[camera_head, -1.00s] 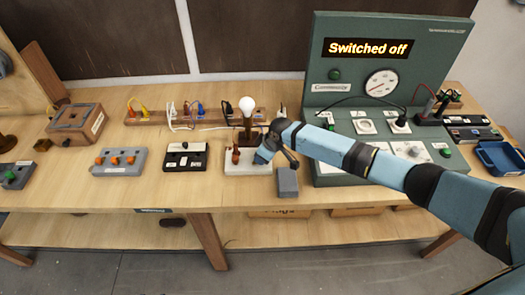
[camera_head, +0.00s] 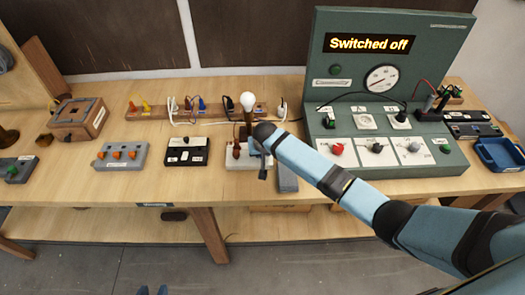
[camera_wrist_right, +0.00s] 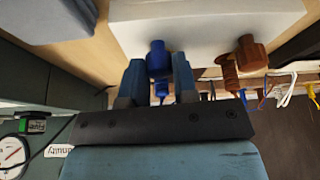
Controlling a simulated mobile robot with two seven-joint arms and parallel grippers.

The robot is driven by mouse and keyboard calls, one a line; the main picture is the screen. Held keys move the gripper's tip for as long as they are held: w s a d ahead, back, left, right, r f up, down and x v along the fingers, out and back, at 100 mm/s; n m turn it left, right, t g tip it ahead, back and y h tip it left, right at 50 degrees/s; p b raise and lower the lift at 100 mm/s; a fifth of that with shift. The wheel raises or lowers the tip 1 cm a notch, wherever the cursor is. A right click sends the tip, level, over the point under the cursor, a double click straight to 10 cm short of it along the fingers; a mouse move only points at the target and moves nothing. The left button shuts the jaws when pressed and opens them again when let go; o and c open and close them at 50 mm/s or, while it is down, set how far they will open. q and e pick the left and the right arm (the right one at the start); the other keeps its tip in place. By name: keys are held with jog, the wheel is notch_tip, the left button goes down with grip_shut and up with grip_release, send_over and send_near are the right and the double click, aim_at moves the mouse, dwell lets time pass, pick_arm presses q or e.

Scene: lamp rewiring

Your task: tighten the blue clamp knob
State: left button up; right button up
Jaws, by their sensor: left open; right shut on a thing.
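The blue clamp knob (camera_wrist_right: 158,60) stands on the white lamp base (camera_wrist_right: 208,22) in the right wrist view, between the two blue fingers of my right gripper (camera_wrist_right: 158,78). That gripper is shut on it. A brown knob (camera_wrist_right: 249,50) stands to its right on the same base. In the head view the white base (camera_head: 238,163) carries a lit-looking white bulb (camera_head: 248,101) on a brown post, and my right wrist hides the blue knob.
A grey block (camera_head: 287,178) stands just right of the base. A black switch box (camera_head: 186,152) and a grey box with orange knobs (camera_head: 121,156) stand to the left. The green panel (camera_head: 425,60) reads "Switched off". A blue tray (camera_head: 500,153) sits far right.

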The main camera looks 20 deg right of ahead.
jog(key=m+h, duration=0.1)
jog(key=m, duration=0.2)
jog(key=m+h, duration=0.1)
jog(key=m, duration=0.2)
jog(key=shift+w+a+r+g, duration=0.1)
jog(key=shift+a+g, duration=0.1)
jog(key=shift+g, duration=0.2)
jog(key=shift+m+g+h, duration=0.4)
jog(key=shift+m+h, duration=0.1)
jog(key=shift+m, duration=1)
jog(key=shift+d, duration=0.1)
jog(key=o, duration=0.7)
jog(key=shift+c, duration=0.2)
jog(key=b+v, duration=0.2)
jog(key=v, duration=1.1)
jog(key=shift+r, duration=0.35)
